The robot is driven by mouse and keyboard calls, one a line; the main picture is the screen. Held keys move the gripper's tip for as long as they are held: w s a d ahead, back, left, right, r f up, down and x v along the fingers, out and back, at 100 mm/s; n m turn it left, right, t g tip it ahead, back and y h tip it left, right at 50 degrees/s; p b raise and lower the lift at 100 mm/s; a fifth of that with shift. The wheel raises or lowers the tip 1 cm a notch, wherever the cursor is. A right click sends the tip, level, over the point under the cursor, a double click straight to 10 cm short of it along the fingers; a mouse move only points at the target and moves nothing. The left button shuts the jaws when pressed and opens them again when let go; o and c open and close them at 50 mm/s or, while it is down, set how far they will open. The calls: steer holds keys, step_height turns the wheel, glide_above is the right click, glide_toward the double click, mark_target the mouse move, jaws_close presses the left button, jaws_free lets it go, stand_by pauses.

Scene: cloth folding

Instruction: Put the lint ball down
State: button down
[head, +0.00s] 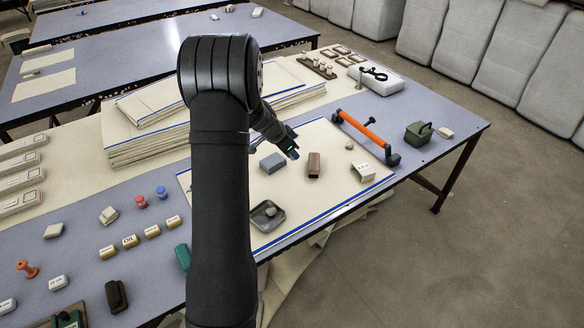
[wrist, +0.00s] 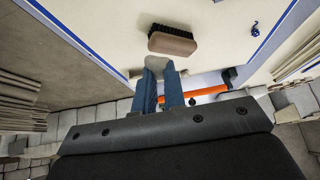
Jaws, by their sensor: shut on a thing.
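My gripper (head: 292,150) is over the cream cloth panel with blue edges (head: 325,205), left of the brown brush. In the wrist view its blue fingers (wrist: 166,80) are shut on a small pale lump, which looks like the lint ball (wrist: 153,62); only part of it shows past the fingertips. I cannot make the lump out in the head view, nor tell its exact height above the cloth. A dark shallow tray (head: 258,223) stands at the cloth's near edge with a small pale piece in it.
On the cloth are the brown brush (head: 314,166), a grey-blue block (head: 272,163), a white box (head: 364,171) and a small beige lump (head: 349,145). An orange-handled bar (head: 362,130) stands at the far right edge. Stacked cloths (head: 150,145) lie left. Bare cloth lies between brush and tray.

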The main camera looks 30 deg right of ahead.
step_height(320, 180, up, 5)
steer(key=shift+f, duration=0.2)
steer(key=shift+s+a+r, duration=0.15)
steer(key=shift+s, duration=0.05)
steer(key=s+a+f+m+g, duration=0.1)
steer(key=s+a+f+m, duration=0.15)
steer(key=s+a, duration=0.5)
steer(key=s+a+f+m+g, duration=0.2)
steer(key=s+a+f, duration=0.15)
steer(key=s, duration=0.65)
glide_above(268, 221)
steer(key=w+a, duration=0.1)
steer(key=a, duration=0.1)
steer(key=f, duration=0.6)
steer(key=shift+a+f, duration=0.2)
steer(key=shift+f, duration=0.1)
steer(key=shift+w+f, duration=0.1)
steer(key=shift+f, duration=1.95)
steer(key=c, duration=1.5)
jaws_free()
